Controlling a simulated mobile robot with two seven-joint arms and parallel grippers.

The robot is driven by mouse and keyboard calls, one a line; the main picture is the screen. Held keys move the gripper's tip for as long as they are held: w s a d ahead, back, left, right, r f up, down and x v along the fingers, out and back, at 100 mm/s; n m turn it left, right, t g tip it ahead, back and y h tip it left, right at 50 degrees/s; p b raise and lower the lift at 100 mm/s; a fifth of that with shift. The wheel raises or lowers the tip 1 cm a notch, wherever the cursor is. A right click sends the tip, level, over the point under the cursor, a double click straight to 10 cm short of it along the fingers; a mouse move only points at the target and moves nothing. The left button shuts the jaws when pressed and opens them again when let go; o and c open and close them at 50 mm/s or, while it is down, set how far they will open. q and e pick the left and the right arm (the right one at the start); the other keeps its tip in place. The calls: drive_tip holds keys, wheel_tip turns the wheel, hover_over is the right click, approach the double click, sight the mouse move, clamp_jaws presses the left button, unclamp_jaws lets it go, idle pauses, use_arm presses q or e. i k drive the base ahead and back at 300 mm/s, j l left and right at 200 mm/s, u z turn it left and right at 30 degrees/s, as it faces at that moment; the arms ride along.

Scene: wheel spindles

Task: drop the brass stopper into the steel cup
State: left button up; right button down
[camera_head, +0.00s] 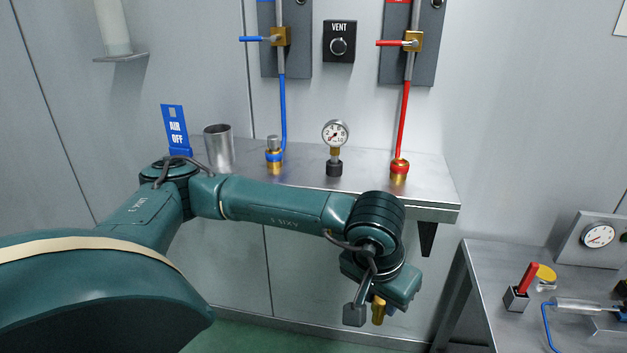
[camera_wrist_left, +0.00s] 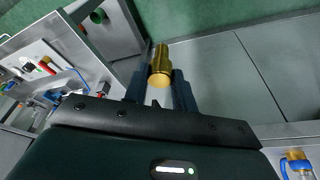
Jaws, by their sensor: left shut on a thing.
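The steel cup (camera_head: 220,150) stands upright on the left part of the steel wall shelf in the head view, beside the blue AIR OFF sign. My left gripper (camera_head: 374,310) hangs low in front of the shelf, right of centre and well away from the cup. It is shut on the brass stopper (camera_head: 378,312), a small gold cylinder pointing down. The left wrist view also shows the stopper (camera_wrist_left: 160,70) between the two dark fingers. The inside of the cup is mostly hidden. My right gripper is not in view.
On the shelf (camera_head: 435,190) stand a brass fitting with a blue hose (camera_head: 274,155), a pressure gauge (camera_head: 335,134) and a fitting with a red hose (camera_head: 399,168). A lower bench (camera_head: 490,290) with a red lever (camera_head: 527,278) is at right.

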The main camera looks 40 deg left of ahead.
sight(223, 159)
drive_tip(key=i+l+u, duration=0.1)
drive_tip(key=i+u, duration=0.2)
drive_tip(key=i, duration=0.15)
drive_tip(key=u, duration=1.9)
